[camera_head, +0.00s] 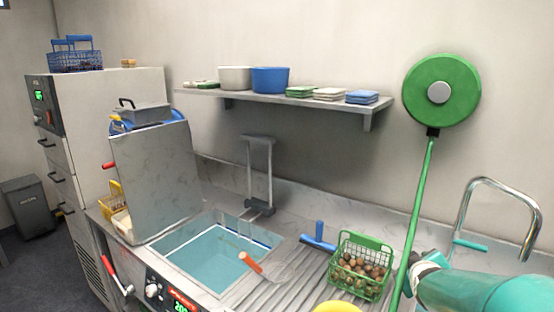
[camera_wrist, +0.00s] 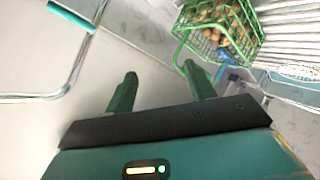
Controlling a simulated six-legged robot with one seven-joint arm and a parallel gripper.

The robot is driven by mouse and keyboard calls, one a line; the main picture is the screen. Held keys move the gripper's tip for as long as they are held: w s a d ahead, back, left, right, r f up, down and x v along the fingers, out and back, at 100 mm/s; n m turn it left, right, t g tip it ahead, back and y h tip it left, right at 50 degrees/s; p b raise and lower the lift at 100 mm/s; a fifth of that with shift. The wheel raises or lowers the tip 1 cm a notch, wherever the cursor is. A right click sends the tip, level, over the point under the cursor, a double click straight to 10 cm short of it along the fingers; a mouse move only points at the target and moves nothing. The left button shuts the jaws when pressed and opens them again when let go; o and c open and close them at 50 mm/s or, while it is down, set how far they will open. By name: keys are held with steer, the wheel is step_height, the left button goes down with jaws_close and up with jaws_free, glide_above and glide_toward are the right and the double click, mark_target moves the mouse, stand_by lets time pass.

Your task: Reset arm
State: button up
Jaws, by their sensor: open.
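My gripper shows in the wrist view (camera_wrist: 160,88) with its two green fingers apart and nothing between them. In the head view my teal arm reaches in from the lower right, and its end is beside the green basket's right side. The green wire basket (camera_head: 345,283) holds several brown chestnuts (camera_head: 361,267) and stands on the ribbed drainboard.
A fryer-like basin (camera_head: 217,252) of bluish liquid lies left of the drainboard (camera_head: 300,285). An orange-handled tool (camera_head: 250,262) and a blue squeegee-like tool (camera_head: 319,238) lie nearby. A green long-handled disc (camera_head: 441,92) stands near my arm. A chrome faucet (camera_head: 497,183) is at right, a shelf (camera_head: 300,101) above.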

steer(key=s+a+r+m+g+y, duration=0.1)
steer(key=s+a+m+g+y, duration=0.1)
steer(key=s+a, duration=0.8)
steer(key=s+a+r+m+g+y, duration=0.1)
steer(key=s+a+g+y, duration=0.2)
steer(key=s+a, duration=0.8)
steer(key=shift+a+r+m+g, duration=0.3)
steer(key=shift+a+r+m, duration=0.1)
steer(key=shift+a, duration=0.25)
